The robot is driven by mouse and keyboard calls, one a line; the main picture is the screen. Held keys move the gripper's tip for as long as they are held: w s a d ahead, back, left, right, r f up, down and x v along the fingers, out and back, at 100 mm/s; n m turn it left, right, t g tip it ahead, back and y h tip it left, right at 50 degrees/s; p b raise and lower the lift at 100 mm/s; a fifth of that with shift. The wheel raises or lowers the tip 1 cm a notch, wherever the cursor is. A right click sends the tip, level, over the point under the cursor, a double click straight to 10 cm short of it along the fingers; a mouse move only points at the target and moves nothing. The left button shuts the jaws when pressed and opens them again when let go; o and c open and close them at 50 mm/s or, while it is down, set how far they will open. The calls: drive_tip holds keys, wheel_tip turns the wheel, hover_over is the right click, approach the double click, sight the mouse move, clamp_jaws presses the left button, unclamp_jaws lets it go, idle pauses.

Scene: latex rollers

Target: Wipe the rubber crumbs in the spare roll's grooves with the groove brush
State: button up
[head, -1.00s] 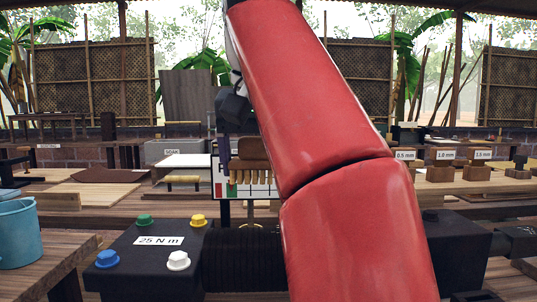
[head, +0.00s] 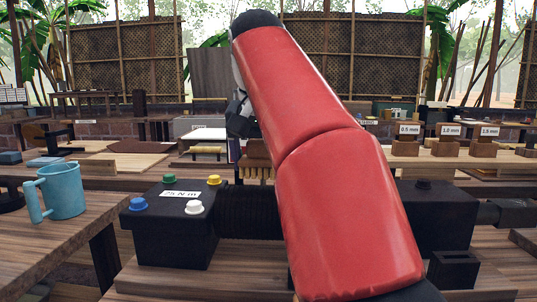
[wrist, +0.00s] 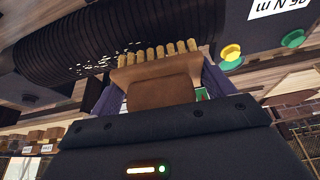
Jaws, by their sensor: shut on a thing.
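The spare roll is a black ribbed cylinder (head: 248,212) between two dark blocks; my red arm hides its right part in the head view. In the wrist view the roll (wrist: 75,45) crosses the top left, with pale crumbs (wrist: 100,72) scattered in its grooves. The groove brush (wrist: 157,90) has a brown wooden back and a row of tan bristles. My gripper (wrist: 160,95) is shut on its back. The bristles point at the roll and overlap its edge in the wrist view; I cannot tell whether they touch. The brush (head: 256,172) shows just above the roll in the head view.
The left block (head: 168,230) carries green, yellow, blue and white knobs and a "25 N m" label. A blue mug (head: 62,190) stands on the left table. Labelled wooden blocks (head: 445,149) stand at the back right. Boards lie on the bench behind the roll.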

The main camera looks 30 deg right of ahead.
drive_tip(key=shift+f+b, duration=0.95)
drive_tip(key=shift+f, duration=0.15)
idle(0.6)
drive_tip(key=shift+s+d+r+p, duration=0.1)
drive_tip(key=shift+s+d+p, duration=0.1)
drive_tip(key=shift+s+d, duration=0.45)
drive_tip(key=shift+s+d+r+p, duration=0.15)
drive_tip(key=shift+s+d, duration=0.2)
drive_tip(key=shift+d, duration=0.45)
drive_tip(key=shift+s+d+f+p, duration=0.1)
drive_tip(key=shift+s+d+p, duration=0.1)
drive_tip(key=shift+s+d, duration=0.6)
drive_tip(key=shift+s+d+f+p, duration=0.2)
drive_tip(key=shift+s+d, duration=0.3)
drive_tip(key=shift+d, duration=0.6)
drive_tip(key=shift+s+d+f+p, duration=0.1)
drive_tip(key=shift+s+d+p, duration=0.1)
drive_tip(key=shift+s+d, duration=0.6)
drive_tip(key=shift+s+d+r, duration=0.1)
drive_tip(key=shift+s+d, duration=0.3)
drive_tip(key=shift+d, duration=0.4)
drive_tip(key=shift+s+d, duration=0.4)
drive_tip(key=shift+d, duration=0.4)
drive_tip(key=shift+a, duration=0.1)
